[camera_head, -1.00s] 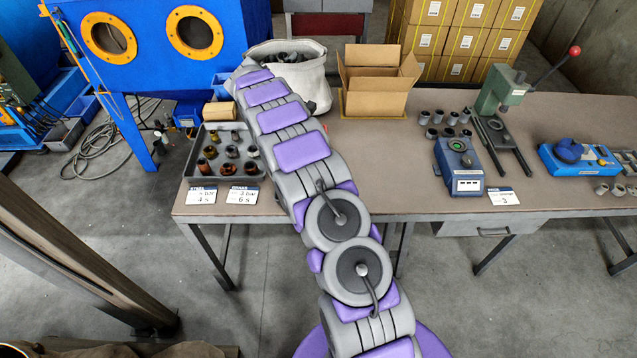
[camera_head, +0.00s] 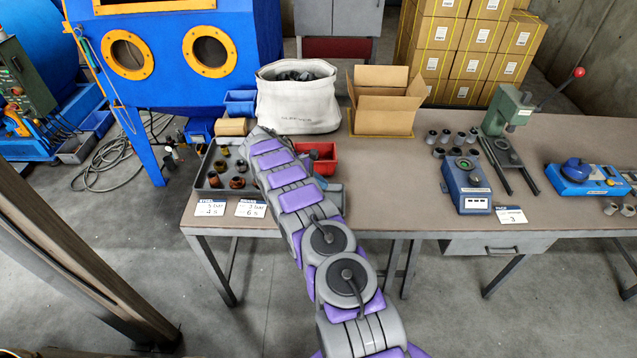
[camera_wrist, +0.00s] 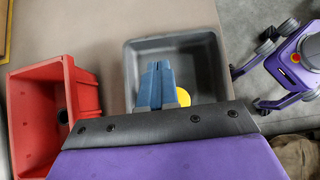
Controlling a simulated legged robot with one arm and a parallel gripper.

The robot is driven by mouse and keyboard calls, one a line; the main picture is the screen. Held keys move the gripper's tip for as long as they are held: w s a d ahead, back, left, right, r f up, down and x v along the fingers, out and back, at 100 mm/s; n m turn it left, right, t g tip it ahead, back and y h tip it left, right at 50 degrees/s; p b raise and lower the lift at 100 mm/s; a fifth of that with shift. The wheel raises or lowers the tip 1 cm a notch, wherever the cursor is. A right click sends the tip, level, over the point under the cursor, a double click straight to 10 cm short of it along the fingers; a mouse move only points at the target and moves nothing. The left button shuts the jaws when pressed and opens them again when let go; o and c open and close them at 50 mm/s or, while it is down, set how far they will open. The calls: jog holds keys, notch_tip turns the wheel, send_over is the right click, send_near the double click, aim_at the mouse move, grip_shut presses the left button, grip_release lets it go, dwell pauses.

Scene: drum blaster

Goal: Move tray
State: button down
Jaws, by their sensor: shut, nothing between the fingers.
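A grey tray (camera_wrist: 205,48) lies below my gripper in the wrist view, with a yellow round thing (camera_wrist: 183,97) partly showing inside. My gripper (camera_wrist: 158,68) has blue fingers close together over this tray, with nothing between them. I cannot tell whether they touch the tray. Another grey tray (camera_head: 228,194) with several brown and dark round parts sits left of the arm. Which tray the task means is not clear.
A red bin (camera_wrist: 18,112) stands left of the grey tray in the wrist view; it also shows in the head view (camera_head: 326,168). A white sack (camera_head: 297,108) and an open carton (camera_head: 383,118) stand behind. A blue device (camera_head: 466,185) is at the right.

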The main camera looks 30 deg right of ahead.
aim_at(343, 197)
jog(key=b+x, duration=0.1)
jog(key=x, duration=0.6)
jog(key=shift+s+d+f+b, duration=0.1)
jog(key=shift+d+f+b, duration=0.05)
jog(key=shift+f+b, duration=0.15)
jog(key=shift+r, duration=0.1)
jog(key=shift+s+d, duration=0.2)
jog(key=shift+d, duration=0.05)
jog(key=s+d+p, duration=0.2)
jog(key=s+d, duration=0.3)
jog(key=d, duration=0.2)
jog(key=s+d+p, duration=0.3)
jog(key=s+d, duration=0.2)
jog(key=d, duration=0.2)
jog(key=s+d+p, duration=0.2)
jog(key=s+d, duration=0.3)
jog(key=d, duration=0.2)
jog(key=shift+d, duration=0.35)
jog(key=shift+w, duration=0.1)
jog(key=p+v, duration=0.3)
jog(key=v, duration=0.7)
jog(key=shift+w, duration=0.1)
